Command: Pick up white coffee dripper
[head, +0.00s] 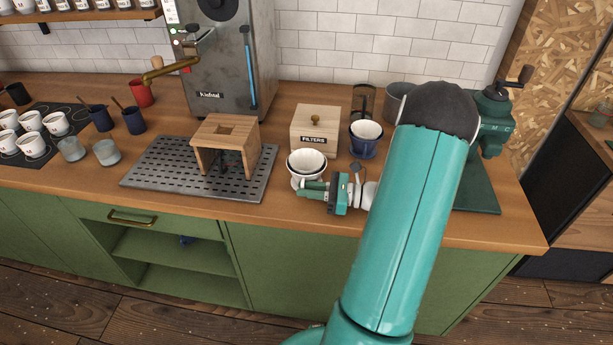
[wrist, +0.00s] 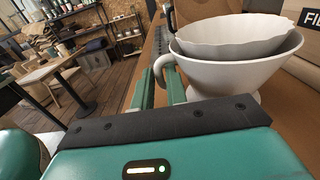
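The white coffee dripper (head: 295,178) stands on the wooden counter, right of the metal drip tray, with a white paper filter inside it. In the wrist view the dripper (wrist: 225,77) fills the right side, its looped handle pointing left toward my fingers. My gripper (head: 312,188) is low beside the dripper, at its front right in the head view. In the wrist view my gripper (wrist: 161,88) has two teal fingers apart, with the handle at or between their tips. I cannot tell whether they touch it. The dripper's base is partly hidden by my gripper.
A wooden filters box (head: 315,135) stands behind the dripper. A dark blue dripper (head: 363,149) with a white filter stands behind and right. A wooden stand (head: 226,133) sits on the perforated drip tray (head: 142,175). The counter's front edge is close to my gripper.

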